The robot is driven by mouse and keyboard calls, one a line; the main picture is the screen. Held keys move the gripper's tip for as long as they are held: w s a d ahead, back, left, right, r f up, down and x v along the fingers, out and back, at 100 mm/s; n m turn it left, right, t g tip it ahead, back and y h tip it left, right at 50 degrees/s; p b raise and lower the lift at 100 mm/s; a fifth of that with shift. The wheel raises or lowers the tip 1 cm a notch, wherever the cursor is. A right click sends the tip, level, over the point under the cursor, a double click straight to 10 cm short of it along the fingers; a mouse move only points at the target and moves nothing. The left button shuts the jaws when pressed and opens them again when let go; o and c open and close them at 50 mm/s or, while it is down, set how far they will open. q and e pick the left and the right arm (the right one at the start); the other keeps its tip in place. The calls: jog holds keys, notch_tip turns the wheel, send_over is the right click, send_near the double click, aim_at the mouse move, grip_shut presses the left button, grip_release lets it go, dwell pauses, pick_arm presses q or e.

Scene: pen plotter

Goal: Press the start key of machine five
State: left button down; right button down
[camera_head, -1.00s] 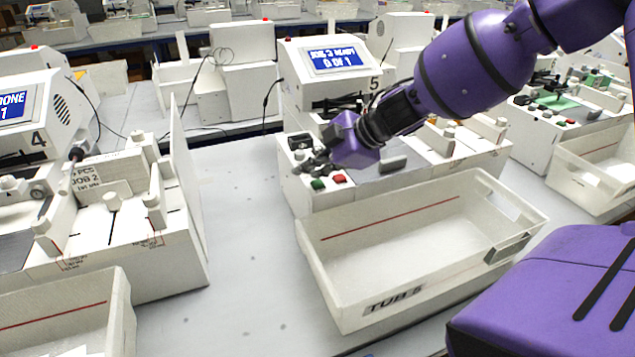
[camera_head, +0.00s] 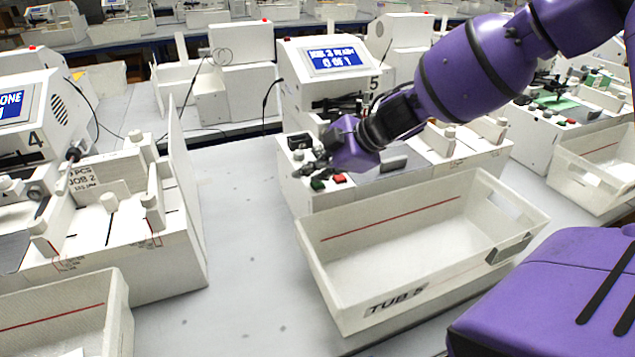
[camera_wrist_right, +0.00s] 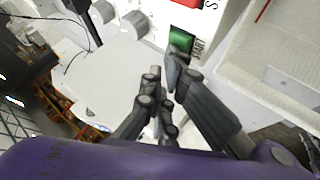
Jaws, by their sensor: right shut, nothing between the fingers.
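Machine five (camera_head: 300,60) is white and carries the number 5. Its blue screen (camera_head: 336,60) appears to read "JOB 3 READY, 0 OF 1". The green start key (camera_head: 318,184) is on its front left panel, beside a red key (camera_head: 340,178). My right gripper (camera_head: 308,169) is shut and empty, with its fingers just above and behind the green key. In the right wrist view the green key (camera_wrist_right: 182,39), marked START, shows just beyond the fingertips (camera_wrist_right: 165,76). I cannot tell whether they touch it. My left gripper is not in view.
A white tub (camera_head: 335,290) labelled TUB 5 stands in front of machine five. Machine four (camera_head: 50,110) is at the left, with its own tub (camera_head: 122,310) in front. Grey table (camera_head: 240,230) lies clear between the machines.

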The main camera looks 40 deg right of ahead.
jog(key=shift+f, duration=0.2)
dwell(0.4)
jog(key=shift+r, duration=0.2)
jog(key=shift+r+p, duration=0.3)
jog(key=shift+r, duration=0.4)
